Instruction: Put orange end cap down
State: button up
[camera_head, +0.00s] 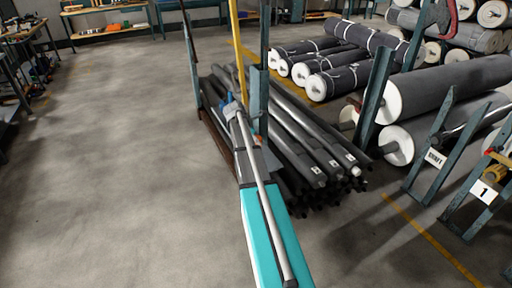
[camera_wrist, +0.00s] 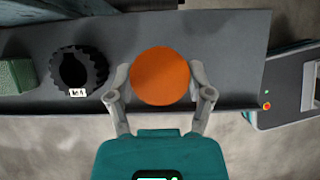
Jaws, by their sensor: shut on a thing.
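The orange end cap (camera_wrist: 160,75) shows in the wrist view as a round, flat orange disc. My gripper (camera_wrist: 160,78) is shut on it, with one grey finger at its left edge and the other at its right edge. Behind the cap is a long dark grey surface (camera_wrist: 225,55). I cannot tell whether the cap touches that surface or is above it. In the head view I cannot make out the cap or my gripper clearly.
In the wrist view a black toothed ring (camera_wrist: 96,70) with a white label and a green box (camera_wrist: 16,76) are left on the grey surface. A grey-white machine (camera_wrist: 285,90) stands right. In the head view, dark rolls (camera_head: 300,140) lie stacked; the left floor (camera_head: 110,150) is clear.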

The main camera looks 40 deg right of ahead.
jog(key=shift+f+b, duration=1.25)
jog(key=shift+f, duration=0.3)
jog(key=shift+f, duration=0.1)
jog(key=o, duration=0.9)
jog(key=p+v, duration=0.3)
jog(key=v, duration=0.1)
jog(key=shift+d+p, duration=0.1)
jog(key=shift+p, duration=0.25)
jog(key=p+v, duration=0.7)
jog(key=v, duration=0.1)
